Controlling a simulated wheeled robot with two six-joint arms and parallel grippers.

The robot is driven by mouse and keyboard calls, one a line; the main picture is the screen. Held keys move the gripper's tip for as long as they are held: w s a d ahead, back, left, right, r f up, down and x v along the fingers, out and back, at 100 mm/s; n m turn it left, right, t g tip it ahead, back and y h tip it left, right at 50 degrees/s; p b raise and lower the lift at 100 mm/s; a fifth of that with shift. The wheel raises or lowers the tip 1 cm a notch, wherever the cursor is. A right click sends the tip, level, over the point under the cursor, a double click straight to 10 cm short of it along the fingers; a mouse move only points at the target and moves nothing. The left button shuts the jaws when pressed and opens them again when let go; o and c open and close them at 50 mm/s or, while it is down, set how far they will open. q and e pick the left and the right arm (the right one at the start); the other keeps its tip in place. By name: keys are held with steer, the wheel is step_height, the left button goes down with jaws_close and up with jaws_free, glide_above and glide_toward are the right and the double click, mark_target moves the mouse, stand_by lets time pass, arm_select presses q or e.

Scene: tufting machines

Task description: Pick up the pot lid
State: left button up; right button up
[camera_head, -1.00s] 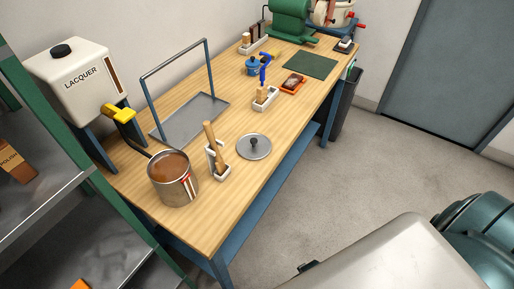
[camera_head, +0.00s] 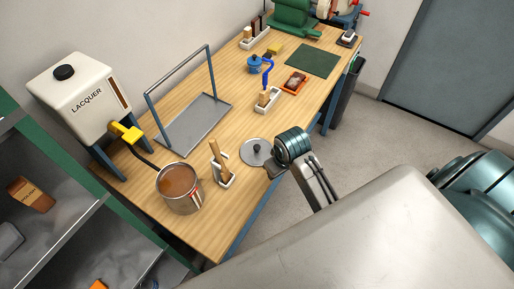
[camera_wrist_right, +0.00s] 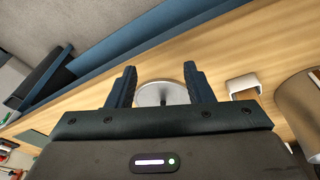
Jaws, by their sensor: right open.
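The pot lid (camera_head: 254,151) is a round grey metal disc with a dark knob, lying flat on the wooden workbench. My right gripper (camera_head: 271,169) is at the lid's near right edge in the head view and hides part of it. In the right wrist view, the two dark fingers (camera_wrist_right: 160,80) are spread, with the lid (camera_wrist_right: 153,95) and its knob showing between them. The gap between fingers and lid cannot be judged exactly. The metal pot (camera_head: 181,192) of brown liquid stands open to the lid's left. My left gripper is not in view.
A white holder (camera_head: 229,180) with a wooden-handled tool stands between pot and lid. A metal tray (camera_head: 195,122) with a tall handle lies behind. The lacquer container (camera_head: 84,93) is at the left. Bare bench surface (camera_head: 225,238) lies in front.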

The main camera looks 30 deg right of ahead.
step_height(320, 180, up, 6)
steer(key=g, duration=0.1)
glide_above(257, 147)
steer(key=s, duration=0.1)
steer(key=f+b, duration=0.2)
steer(key=b, duration=0.1)
steer(key=shift+w+f+y, duration=0.2)
steer(key=shift+f+y, duration=0.1)
steer(key=shift+f, duration=0.1)
steer(key=shift+w+f+p, duration=0.25)
steer(key=shift+f+p, duration=0.4)
steer(key=shift+f, duration=0.3)
step_height(257, 147, down, 5)
steer(key=p, duration=0.2)
steer(key=shift+r+p, duration=0.1)
steer(key=shift+p, duration=0.3)
steer(key=shift+f, duration=0.35)
jaws_close()
steer(key=shift+r, duration=0.1)
